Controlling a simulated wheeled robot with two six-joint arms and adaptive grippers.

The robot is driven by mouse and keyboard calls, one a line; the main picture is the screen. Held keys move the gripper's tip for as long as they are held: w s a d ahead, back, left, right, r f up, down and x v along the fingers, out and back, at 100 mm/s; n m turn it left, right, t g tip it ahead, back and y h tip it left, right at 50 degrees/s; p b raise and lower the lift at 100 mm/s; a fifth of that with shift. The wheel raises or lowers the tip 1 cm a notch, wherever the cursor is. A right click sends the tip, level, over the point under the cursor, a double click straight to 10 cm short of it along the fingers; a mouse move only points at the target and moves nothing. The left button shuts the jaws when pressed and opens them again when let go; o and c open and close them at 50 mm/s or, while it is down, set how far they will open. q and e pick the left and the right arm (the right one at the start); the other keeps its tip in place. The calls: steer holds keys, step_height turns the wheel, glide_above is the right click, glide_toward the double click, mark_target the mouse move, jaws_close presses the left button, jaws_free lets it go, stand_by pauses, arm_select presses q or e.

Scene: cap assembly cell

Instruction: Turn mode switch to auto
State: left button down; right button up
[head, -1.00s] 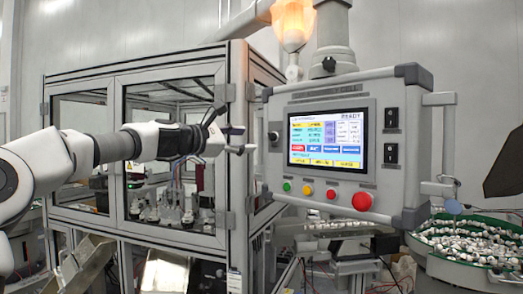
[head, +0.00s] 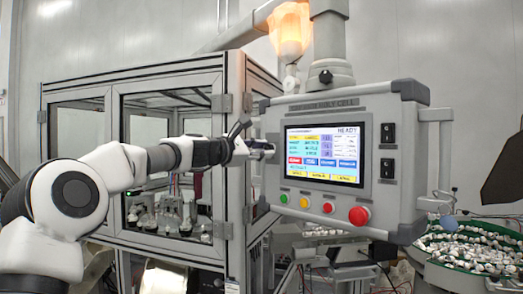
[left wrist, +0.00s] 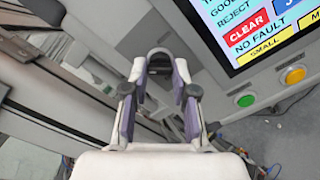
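The control panel (head: 405,205) hangs before the glazed cell. In the earlier head frame a dark round knob, probably the mode switch, sits at the left of its screen. My left gripper (head: 262,148) now covers that spot in the head view. In the left wrist view my left gripper (left wrist: 160,68) has its fingers spread, with a dark rounded part (left wrist: 158,57) between the tips. I take it for the mode switch (left wrist: 158,57); its pointer and any contact with the fingers are unclear. The right gripper is out of view.
The lit screen (head: 322,155) reads READY. Below it are a green button (head: 284,198), a yellow button (head: 304,202), a red button (head: 327,208) and a large red button (head: 358,215). The cell frame (head: 236,170) stands close left. A green-rimmed bowl (head: 430,268) holds small parts.

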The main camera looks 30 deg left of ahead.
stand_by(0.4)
arm_select(q)
steer(key=m+b, duration=0.2)
steer(key=m, duration=0.2)
steer(key=shift+m, duration=0.3)
steer(key=m+b, duration=0.2)
steer(key=m, duration=0.2)
steer(key=shift+r+m, duration=0.1)
steer(key=shift+m, duration=0.2)
steer(key=m+b, duration=0.1)
steer(key=m, duration=0.3)
steer(key=shift+r+m, duration=0.1)
steer(key=shift+m, duration=0.2)
steer(key=shift+r+m+b, duration=0.15)
steer(key=shift+m+b, duration=0.55)
steer(key=shift+m, duration=1.3)
steer(key=c, duration=1.2)
jaws_free()
steer(key=shift+o, duration=1.4)
steer(key=shift+w, duration=0.15)
